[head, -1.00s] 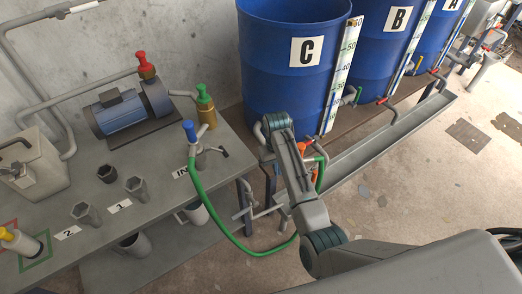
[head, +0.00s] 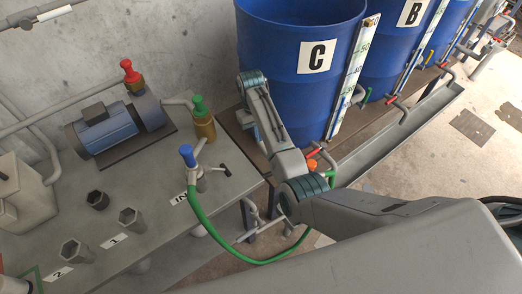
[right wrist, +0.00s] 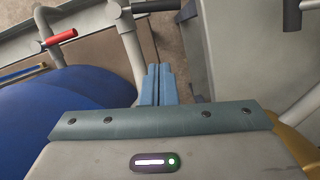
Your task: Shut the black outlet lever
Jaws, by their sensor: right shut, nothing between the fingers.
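A small black lever (head: 225,170) sticks out to the right of the blue-capped fitting (head: 187,155) by the IN label on the bench. Which black part is the outlet lever I cannot tell for sure. In the right wrist view a black handle (right wrist: 155,6) shows at the top edge, beside a grey pipe (right wrist: 130,48). Another black end (right wrist: 292,15) shows at the top right. My right gripper (right wrist: 158,72) is shut and empty, its fingertips apart from and below the first black handle in the picture. In the head view my arm hides its fingertips. My left gripper is out of view.
Blue drum C (head: 290,95) stands behind my right arm. A green hose (head: 225,240) loops from the blue-capped fitting. A red lever (right wrist: 62,37) is at the left of the right wrist view. A grey trough (head: 425,110) runs along the drums.

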